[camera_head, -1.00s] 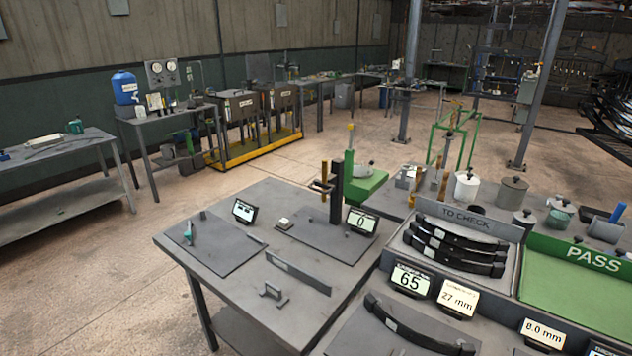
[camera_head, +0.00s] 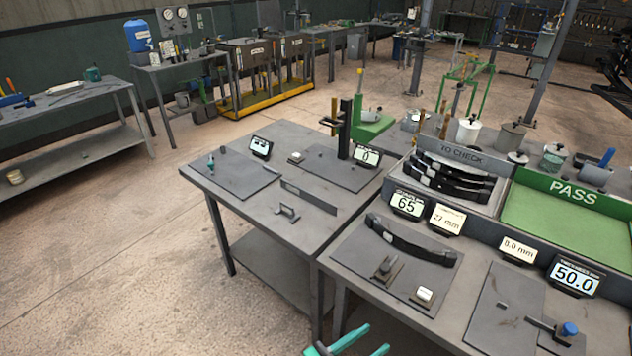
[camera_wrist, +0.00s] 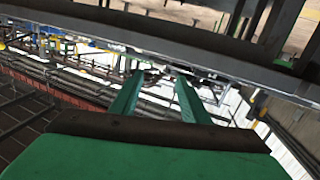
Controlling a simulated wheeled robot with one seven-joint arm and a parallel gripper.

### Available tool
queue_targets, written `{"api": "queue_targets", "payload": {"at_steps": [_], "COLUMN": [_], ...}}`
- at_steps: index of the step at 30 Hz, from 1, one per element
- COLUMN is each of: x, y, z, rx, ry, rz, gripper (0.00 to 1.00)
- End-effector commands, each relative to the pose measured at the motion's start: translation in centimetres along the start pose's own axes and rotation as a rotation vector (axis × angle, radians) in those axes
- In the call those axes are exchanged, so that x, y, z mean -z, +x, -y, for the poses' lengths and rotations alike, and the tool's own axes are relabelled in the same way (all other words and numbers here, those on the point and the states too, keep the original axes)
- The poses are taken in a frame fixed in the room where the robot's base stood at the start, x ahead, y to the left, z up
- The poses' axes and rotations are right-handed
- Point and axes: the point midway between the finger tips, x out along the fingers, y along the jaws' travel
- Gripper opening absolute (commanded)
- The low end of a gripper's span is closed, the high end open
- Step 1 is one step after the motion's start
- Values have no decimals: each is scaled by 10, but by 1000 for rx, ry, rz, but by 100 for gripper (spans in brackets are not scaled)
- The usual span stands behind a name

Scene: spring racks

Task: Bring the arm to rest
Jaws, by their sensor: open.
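My gripper (camera_head: 350,343) shows at the bottom edge of the head view, its green fingers spread apart with nothing between them. It is in front of the near table edge, clear of the table. In the wrist view my gripper (camera_wrist: 157,92) points off at a tilted view of the hall, its two green fingers apart and empty. The rest of my arm is out of the head view.
A grey worktable (camera_head: 262,225) holds gauges and plates. Beside it a bench carries a curved spring leaf (camera_head: 410,242), the TO CHECK rack (camera_head: 465,158), the green PASS tray (camera_head: 560,215) and several displays. Open floor (camera_head: 110,260) lies at left.

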Motion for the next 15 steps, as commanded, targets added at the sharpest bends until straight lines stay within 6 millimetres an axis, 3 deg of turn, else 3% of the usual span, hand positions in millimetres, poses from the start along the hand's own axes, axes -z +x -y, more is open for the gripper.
{"api": "queue_targets", "payload": {"at_steps": [8, 11, 15], "x": [-48, -72, -108], "y": [-16, -29, -60], "z": [-3, -6, -15], "rx": [166, 257, 426], "ry": [-122, -174, -246], "rz": [92, 135, 199], "gripper": [42, 42, 42]}}
